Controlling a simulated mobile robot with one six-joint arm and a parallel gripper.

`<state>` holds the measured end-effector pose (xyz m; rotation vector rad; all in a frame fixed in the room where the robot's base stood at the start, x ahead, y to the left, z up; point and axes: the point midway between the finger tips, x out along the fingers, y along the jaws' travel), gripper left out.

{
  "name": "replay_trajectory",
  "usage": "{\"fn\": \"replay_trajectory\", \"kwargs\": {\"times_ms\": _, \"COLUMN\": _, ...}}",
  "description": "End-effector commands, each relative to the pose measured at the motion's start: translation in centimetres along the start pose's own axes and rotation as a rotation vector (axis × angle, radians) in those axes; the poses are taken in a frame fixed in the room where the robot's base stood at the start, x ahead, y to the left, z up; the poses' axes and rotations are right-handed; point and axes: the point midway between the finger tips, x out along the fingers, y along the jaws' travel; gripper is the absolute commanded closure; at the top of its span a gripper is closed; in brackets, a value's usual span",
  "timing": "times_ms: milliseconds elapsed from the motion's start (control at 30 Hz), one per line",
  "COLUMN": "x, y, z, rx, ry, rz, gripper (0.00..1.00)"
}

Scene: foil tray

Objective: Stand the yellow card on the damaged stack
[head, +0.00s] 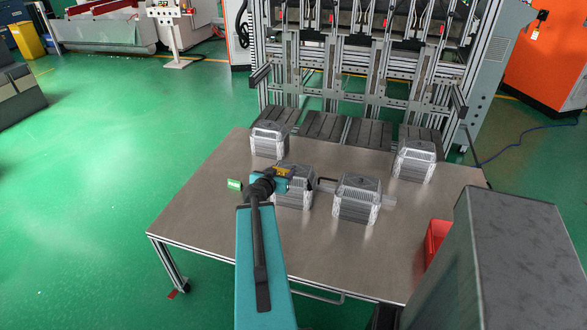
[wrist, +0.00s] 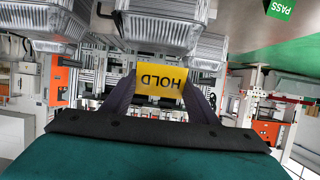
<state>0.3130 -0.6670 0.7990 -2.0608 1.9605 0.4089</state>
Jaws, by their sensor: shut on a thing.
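The yellow card (wrist: 160,84) reads HOLD and appears upside down in the wrist view. My gripper (wrist: 161,95) is shut on it, one finger at each side. In the head view the card (head: 283,171) shows as a small yellow patch at my gripper (head: 280,180), by the near-left stack of foil trays (head: 295,200). Other stacks are at back left (head: 268,142), near right (head: 357,200) and back right (head: 414,161). I cannot tell which stack is damaged, nor whether the card touches one.
A green card (head: 235,185) marked PASS in the wrist view (wrist: 280,8) is left of my gripper. The metal table (head: 215,225) is clear at its front and left. A red bin (head: 437,240) is at the right. A machine frame (head: 350,70) stands behind.

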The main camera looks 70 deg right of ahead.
Motion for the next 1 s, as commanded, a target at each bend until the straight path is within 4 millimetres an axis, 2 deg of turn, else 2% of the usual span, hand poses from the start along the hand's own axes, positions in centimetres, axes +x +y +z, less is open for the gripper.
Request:
{"fn": "replay_trajectory", "kwargs": {"times_ms": 767, "x": 1.5, "y": 0.1, "z": -0.2, "rx": -0.001, "ry": -0.001, "rz": -0.007, "gripper": 0.67}}
{"fn": "replay_trajectory", "kwargs": {"times_ms": 1000, "x": 3.6, "y": 0.2, "z": -1.2, "rx": -0.002, "ry": -0.002, "rz": -0.007, "gripper": 0.67}}
